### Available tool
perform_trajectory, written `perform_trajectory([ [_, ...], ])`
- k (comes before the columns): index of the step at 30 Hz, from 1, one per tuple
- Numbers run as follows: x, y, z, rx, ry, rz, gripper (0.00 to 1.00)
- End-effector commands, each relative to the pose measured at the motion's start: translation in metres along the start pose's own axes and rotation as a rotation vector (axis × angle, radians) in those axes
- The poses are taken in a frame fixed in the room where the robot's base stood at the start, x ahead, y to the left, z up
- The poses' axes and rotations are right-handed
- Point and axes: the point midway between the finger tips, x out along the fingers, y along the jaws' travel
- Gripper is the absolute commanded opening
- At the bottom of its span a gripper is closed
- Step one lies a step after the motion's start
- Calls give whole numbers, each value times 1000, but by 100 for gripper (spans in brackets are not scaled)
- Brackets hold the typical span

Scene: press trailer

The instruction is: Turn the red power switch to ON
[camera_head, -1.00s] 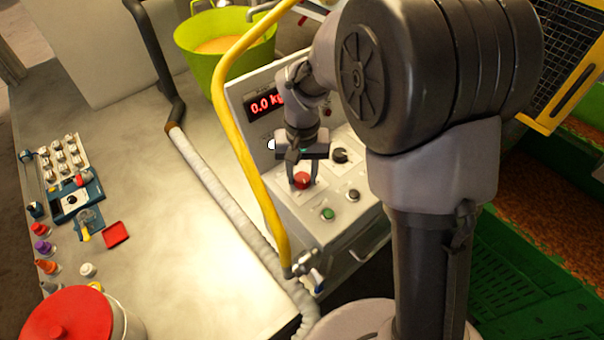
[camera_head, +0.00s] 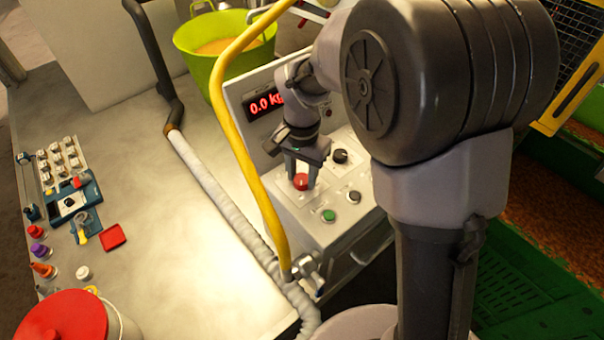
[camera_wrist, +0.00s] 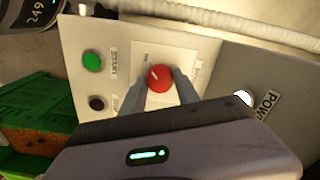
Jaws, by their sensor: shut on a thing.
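The red power switch (camera_head: 301,181) is a round knob on the sloped face of the control box (camera_head: 300,205). In the wrist view the red knob (camera_wrist: 159,78) sits on a white plate and carries a pale pointer mark, tilted toward the upper left. My gripper (camera_head: 302,178) points down at the box, with one finger on each side of the knob. In the wrist view my gripper (camera_wrist: 160,86) is shut on the knob, its fingertips against the knob's sides. The small lettering around the knob is too blurred to read surely.
A green button (camera_head: 329,215) and dark knobs (camera_head: 341,156) sit close beside the switch. A red display (camera_head: 263,106) reads 0.0 kg. A yellow hose (camera_head: 240,130) arches just left of the box. A lime tub (camera_head: 222,60) stands behind. The bench has free room at left.

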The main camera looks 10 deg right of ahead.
Motion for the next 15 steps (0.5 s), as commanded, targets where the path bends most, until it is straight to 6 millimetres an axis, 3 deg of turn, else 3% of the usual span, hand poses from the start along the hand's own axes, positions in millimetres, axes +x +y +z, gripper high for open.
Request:
perform_trajectory([
  [11,-1,0,0,4,1,-2,0],
  [12,-1,0,0,4,1,-2,43],
  [15,-1,0,0,4,1,-1,59],
])
